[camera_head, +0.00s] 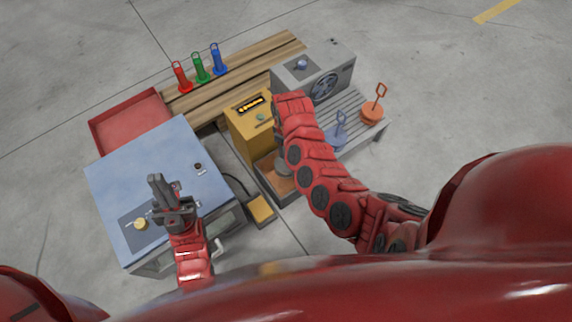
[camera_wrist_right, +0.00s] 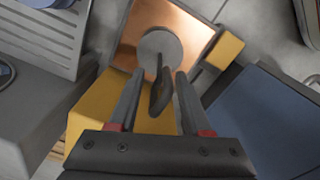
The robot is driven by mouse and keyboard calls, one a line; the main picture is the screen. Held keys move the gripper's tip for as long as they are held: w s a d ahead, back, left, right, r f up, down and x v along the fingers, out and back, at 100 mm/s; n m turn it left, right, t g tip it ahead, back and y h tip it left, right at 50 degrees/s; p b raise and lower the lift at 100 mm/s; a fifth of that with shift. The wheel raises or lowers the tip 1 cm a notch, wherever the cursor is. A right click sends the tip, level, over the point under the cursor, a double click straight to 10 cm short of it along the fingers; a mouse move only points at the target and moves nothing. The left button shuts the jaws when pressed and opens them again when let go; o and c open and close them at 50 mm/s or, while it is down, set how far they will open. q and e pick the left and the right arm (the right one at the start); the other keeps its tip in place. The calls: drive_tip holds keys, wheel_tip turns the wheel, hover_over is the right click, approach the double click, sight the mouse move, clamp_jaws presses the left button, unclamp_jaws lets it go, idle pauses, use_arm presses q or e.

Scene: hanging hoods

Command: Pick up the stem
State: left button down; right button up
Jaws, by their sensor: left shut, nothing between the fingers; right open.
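In the right wrist view a grey round piece (camera_wrist_right: 160,46) with an upright stem (camera_wrist_right: 159,92) ending in a dark loop stands on a copper-coloured plate (camera_wrist_right: 195,30). My right gripper (camera_wrist_right: 155,82) is open, its fingers on either side of the stem's loop; I cannot tell whether they touch it. In the head view my right arm hides most of this piece and the right gripper. My left gripper (camera_head: 158,184) is shut and empty above the blue-topped cabinet (camera_head: 125,185).
A yellow box (camera_head: 243,117) stands by the copper plate (camera_head: 270,176). A grey slatted bench (camera_head: 350,148) holds blue (camera_head: 337,137) and orange (camera_head: 371,115) stemmed pieces. A grey machine (camera_head: 338,68), red tray (camera_head: 130,122) and wooden bench (camera_head: 265,50) stand behind.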

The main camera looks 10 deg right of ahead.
wheel_tip(320, 180, down, 3)
drive_tip(key=shift+r+b, duration=0.1)
drive_tip(key=shift+b, duration=0.35)
clamp_jaws()
idle(1.0)
